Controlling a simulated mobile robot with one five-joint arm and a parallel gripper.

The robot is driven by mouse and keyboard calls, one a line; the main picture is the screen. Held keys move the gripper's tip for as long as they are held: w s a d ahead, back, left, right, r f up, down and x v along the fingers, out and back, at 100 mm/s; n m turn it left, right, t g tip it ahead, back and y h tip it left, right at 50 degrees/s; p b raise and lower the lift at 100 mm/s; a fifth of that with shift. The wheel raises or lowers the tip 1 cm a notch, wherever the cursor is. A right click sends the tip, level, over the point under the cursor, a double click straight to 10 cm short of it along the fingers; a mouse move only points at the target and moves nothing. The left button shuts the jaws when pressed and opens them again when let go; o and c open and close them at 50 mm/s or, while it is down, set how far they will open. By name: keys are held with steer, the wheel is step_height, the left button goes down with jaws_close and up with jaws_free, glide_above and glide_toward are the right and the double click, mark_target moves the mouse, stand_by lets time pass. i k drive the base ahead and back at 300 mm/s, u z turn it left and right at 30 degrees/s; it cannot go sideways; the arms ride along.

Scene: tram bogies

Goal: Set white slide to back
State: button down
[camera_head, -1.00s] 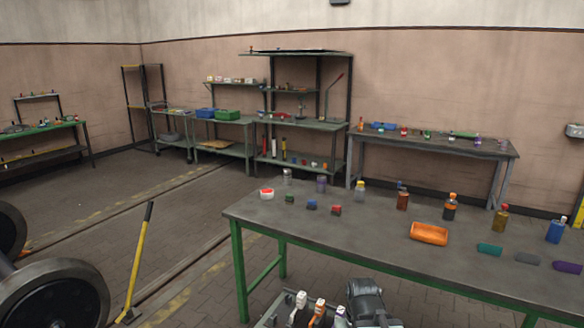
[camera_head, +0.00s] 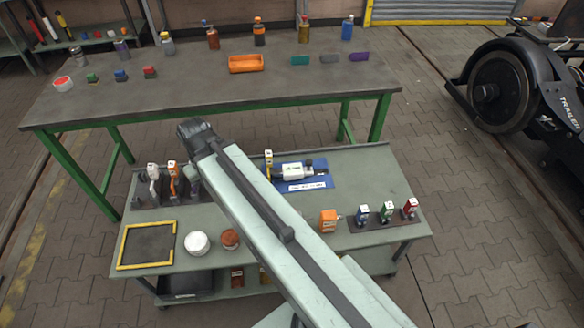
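A white upright piece (camera_head: 153,180), which may be the white slide, stands at the back left of the grey-green cart (camera_head: 285,232). It has an orange piece (camera_head: 174,178) beside it, and both are on a dark base (camera_head: 150,201). A third, partly covered piece is to their right, close to my arm. I cannot tell how far forward or back the white one sits. My arm crosses the cart from the lower right to a dark joint just behind it. My gripper's fingers do not show.
The cart also holds a yellow-framed dark tray (camera_head: 147,263), a white round tub (camera_head: 197,243), a blue mat (camera_head: 300,186) with a tool, and blue, green and red pieces (camera_head: 387,212). A long green-legged table (camera_head: 215,92) with bottles stands behind. A wheel set (camera_head: 499,91) is at right.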

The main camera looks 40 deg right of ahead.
mark_target(290, 172)
steer(key=z, duration=0.05)
steer(key=k, duration=0.5)
steer(key=z, duration=0.95)
steer(key=i, duration=0.65)
